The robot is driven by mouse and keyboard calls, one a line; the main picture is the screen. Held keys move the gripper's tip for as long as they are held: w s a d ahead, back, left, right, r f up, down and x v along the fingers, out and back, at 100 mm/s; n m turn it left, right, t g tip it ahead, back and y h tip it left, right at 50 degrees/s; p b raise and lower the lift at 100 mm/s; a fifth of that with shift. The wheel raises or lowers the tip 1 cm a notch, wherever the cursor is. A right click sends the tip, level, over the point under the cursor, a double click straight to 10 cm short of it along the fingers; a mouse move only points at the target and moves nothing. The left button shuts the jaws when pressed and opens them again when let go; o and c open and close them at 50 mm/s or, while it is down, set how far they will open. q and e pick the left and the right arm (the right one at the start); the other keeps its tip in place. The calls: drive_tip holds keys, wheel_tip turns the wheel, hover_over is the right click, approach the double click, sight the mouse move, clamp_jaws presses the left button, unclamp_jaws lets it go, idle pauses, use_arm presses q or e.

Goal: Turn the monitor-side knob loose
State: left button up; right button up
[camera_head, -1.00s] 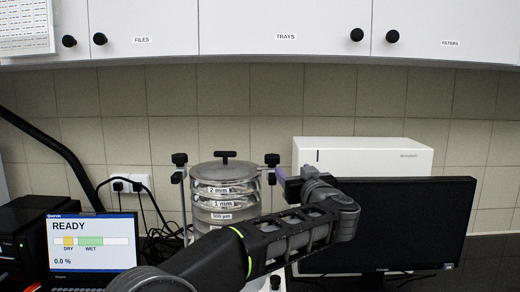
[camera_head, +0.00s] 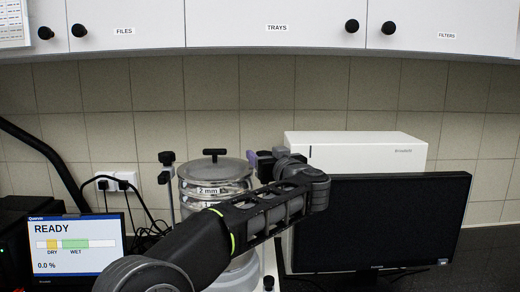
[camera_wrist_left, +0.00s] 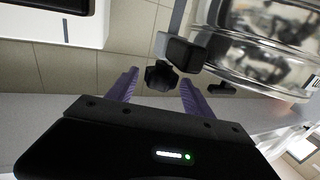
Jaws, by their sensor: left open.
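The sieve shaker (camera_head: 215,172) stands at centre, a stack of metal sieves under a lid with a black top handle. Its monitor-side knob is largely covered by my left gripper (camera_head: 252,158) in the head view. In the left wrist view the dark knob (camera_wrist_left: 160,76) shows between the purple fingertips of my left gripper (camera_wrist_left: 158,80), beside a grey clamp part (camera_wrist_left: 180,52). The fingers are spread, with a gap visible on each side of the knob. The other side knob (camera_head: 166,158) stands clear at the left. My right gripper is not in view.
The dark monitor (camera_head: 385,222) stands to the right, close to my left forearm, with a white box (camera_head: 360,150) behind it. A small screen reading READY (camera_head: 75,244) is at the left. Cabinets (camera_head: 275,22) hang above. Sockets and cables are on the tiled wall.

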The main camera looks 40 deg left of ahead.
use_arm(q)
drive_tip(key=shift+p+x, duration=0.55)
drive_tip(key=shift+x, duration=1.75)
drive_tip(key=shift+c, duration=0.3)
clamp_jaws()
